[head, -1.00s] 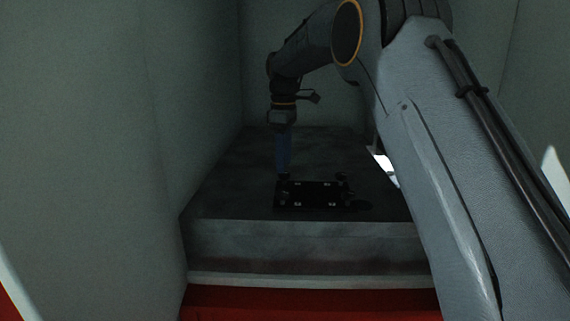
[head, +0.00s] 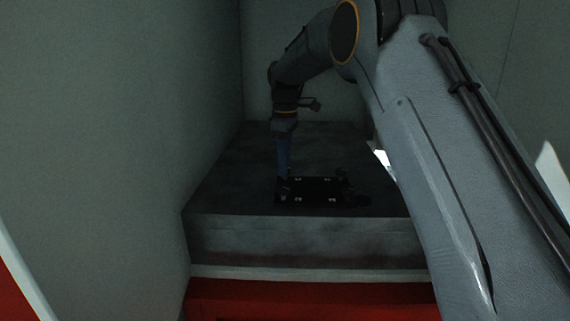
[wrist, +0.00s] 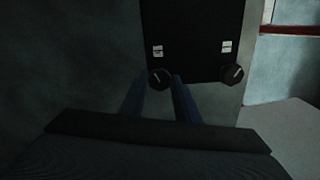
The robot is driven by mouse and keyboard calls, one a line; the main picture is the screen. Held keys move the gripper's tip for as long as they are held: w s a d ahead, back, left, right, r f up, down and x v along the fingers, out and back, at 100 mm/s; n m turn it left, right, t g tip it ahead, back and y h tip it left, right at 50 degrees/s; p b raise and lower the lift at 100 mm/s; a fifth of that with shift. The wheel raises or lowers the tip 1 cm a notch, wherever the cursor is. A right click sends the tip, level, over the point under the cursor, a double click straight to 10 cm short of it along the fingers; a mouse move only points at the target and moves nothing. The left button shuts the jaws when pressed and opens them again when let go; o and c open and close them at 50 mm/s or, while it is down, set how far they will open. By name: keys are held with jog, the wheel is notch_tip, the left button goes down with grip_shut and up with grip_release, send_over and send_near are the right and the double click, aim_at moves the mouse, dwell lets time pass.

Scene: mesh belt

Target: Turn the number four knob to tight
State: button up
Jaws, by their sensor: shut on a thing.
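A flat black panel (head: 315,189) lies on the grey block. It carries dark round knobs near its edge and small white labels, too small to read. In the wrist view the panel (wrist: 195,35) is at the top, with one knob (wrist: 160,79) between my fingertips and another knob (wrist: 237,74) to its right, untouched. Each of these knobs shows a pale pointer line. My gripper (wrist: 161,82), with blue fingers, is shut on the left knob. In the head view my gripper (head: 284,182) reaches down to the panel's left side. I cannot read which number the held knob has.
The grey block (head: 310,235) has a red base (head: 310,298). Plain walls (head: 90,130) stand close on the left and behind. The block's top around the panel is clear. Lighting is dim.

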jog(key=m, duration=0.6)
jog(key=shift+b, duration=0.4)
jog(key=m, duration=0.4)
jog(key=shift+m, duration=0.4)
jog(key=shift+r, duration=0.1)
jog(key=o, duration=1)
jog(key=shift+o, duration=0.2)
notch_tip(320, 180, up, 7)
jog(key=b, duration=0.3)
jog(key=shift+r, duration=0.35)
